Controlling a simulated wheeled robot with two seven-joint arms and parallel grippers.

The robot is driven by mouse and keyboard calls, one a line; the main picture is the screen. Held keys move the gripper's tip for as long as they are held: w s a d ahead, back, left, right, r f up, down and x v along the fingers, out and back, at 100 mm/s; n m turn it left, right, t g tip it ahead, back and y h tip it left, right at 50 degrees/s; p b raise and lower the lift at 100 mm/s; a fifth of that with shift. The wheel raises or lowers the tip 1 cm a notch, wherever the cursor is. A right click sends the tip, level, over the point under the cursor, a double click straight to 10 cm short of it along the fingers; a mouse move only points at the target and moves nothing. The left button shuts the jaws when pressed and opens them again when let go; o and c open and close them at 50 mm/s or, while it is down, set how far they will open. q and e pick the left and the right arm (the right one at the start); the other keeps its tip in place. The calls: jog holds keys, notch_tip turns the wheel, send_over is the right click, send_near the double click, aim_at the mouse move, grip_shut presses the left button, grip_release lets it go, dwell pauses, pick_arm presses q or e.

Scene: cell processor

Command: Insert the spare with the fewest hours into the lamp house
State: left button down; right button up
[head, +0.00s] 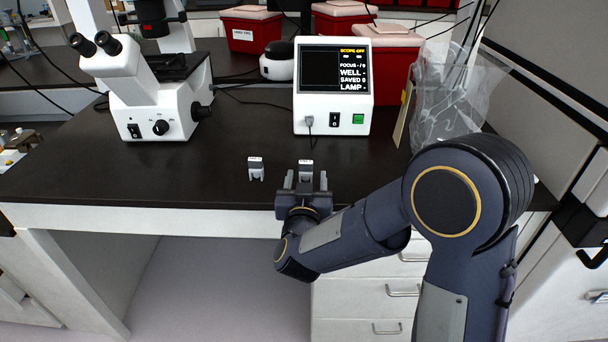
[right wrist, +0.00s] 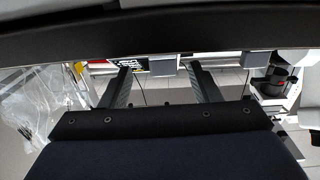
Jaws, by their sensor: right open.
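Two small grey-and-white spares stand on the dark bench top in the head view: the left spare (head: 256,168) and the right spare (head: 305,167). Their hour labels are too small to read. My right gripper (head: 305,182) is open, with the right spare between or just beyond its fingertips; I cannot tell if they touch. In the right wrist view, a grey block (right wrist: 165,66) shows between the open fingers (right wrist: 161,80), and another grey block (right wrist: 252,63) lies to the right. The white microscope (head: 150,85) stands at the left; I cannot make out its lamp house. My left gripper is not in view.
A white control box (head: 333,90) with a screen reading "SCOPE OFF" stands behind the spares. A clear plastic bag (head: 445,100) is at the right. Red bins (head: 250,32) line the back. The bench between the microscope and left spare is clear.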

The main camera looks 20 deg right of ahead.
aim_at(306, 168)
jog(key=x, duration=0.4)
jog(key=shift+w+r, duration=0.15)
jog(key=shift+w, duration=0.3)
jog(key=c, duration=1.1)
jog(key=shift+o, duration=0.2)
jog(key=shift+r, duration=0.1)
